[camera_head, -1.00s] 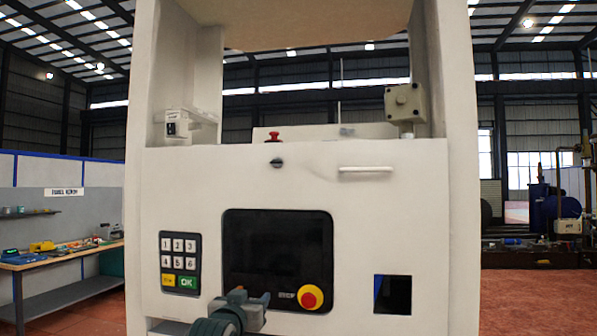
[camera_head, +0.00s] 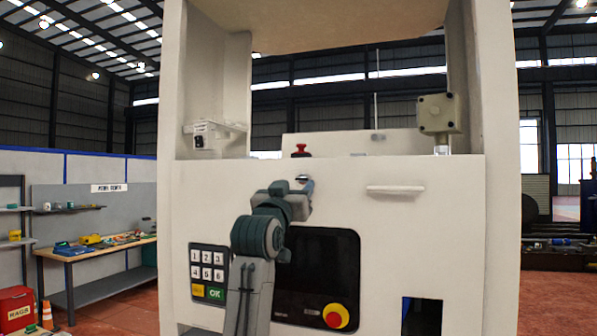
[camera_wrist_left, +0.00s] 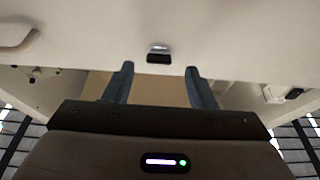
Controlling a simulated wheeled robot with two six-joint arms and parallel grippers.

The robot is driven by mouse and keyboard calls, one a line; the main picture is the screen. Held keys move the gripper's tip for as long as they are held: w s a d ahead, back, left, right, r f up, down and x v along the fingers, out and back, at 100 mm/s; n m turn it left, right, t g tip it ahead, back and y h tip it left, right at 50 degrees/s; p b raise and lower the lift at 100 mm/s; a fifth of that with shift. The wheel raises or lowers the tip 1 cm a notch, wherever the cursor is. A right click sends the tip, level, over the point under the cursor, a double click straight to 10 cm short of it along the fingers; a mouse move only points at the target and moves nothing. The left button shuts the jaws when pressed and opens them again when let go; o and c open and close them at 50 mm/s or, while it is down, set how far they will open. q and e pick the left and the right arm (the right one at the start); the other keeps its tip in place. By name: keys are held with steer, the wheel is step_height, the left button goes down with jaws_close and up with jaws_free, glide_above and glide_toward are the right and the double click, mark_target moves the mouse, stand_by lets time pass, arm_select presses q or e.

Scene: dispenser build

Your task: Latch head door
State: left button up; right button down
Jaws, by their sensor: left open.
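The head door (camera_head: 420,225) is the broad white front panel of the machine, with its top edge level. A small dark latch knob (camera_head: 303,179) sits near that edge, partly hidden by my gripper. My left gripper (camera_head: 305,193) is at the latch, in front of the door. In the left wrist view the latch (camera_wrist_left: 158,56) lies ahead of the gap between the two open fingers (camera_wrist_left: 160,84), a little beyond their tips. I see no contact. My right gripper is not in view.
A white bar handle (camera_head: 395,190) is right of the latch. Below are a keypad (camera_head: 208,272), a dark screen (camera_head: 335,265) and a red stop button (camera_head: 336,316) on yellow. A grey box (camera_head: 438,113) and a red knob (camera_head: 301,150) stand above the door edge.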

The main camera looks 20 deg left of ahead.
mark_target(301, 180)
arm_select(q)
steer(key=shift+p+x, duration=0.5)
steer(key=shift+x, duration=0.65)
steer(key=shift+w+r, duration=0.1)
steer(key=shift+w, duration=0.25)
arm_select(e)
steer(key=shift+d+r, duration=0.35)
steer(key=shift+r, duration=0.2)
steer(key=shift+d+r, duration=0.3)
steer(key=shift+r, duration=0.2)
